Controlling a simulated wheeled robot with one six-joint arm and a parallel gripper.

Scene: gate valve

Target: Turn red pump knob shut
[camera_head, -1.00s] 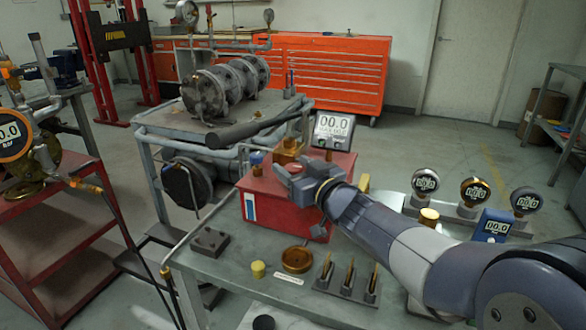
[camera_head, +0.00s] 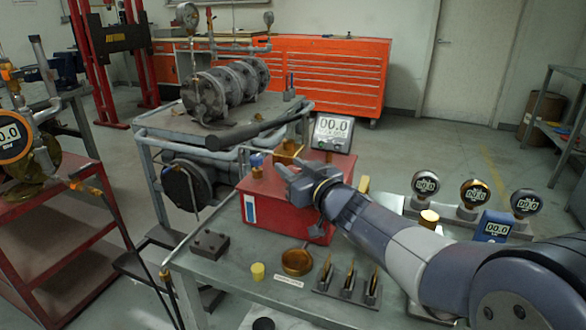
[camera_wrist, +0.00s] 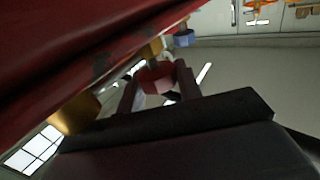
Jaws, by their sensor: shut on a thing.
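The red pump box (camera_head: 262,208) stands on the grey bench, with brass and blue fittings on top. My gripper (camera_head: 290,173) reaches in from the right over the near side of this box. In the wrist view, the red knob (camera_wrist: 155,78) sits between the two fingers of my gripper (camera_wrist: 157,88), which are shut on it. A brass fitting (camera_wrist: 152,47) lies just beyond the knob. In the head view, my gripper hides the knob, so its turned angle cannot be told.
A display reading 00.0 (camera_head: 332,132) stands behind the box. Several round gauges (camera_head: 474,192) and a blue meter (camera_head: 492,226) stand to the right. A brass dish (camera_head: 297,262) and a yellow cap (camera_head: 258,271) lie on the bench in front. A blue-capped fitting (camera_head: 256,160) rises left of my gripper.

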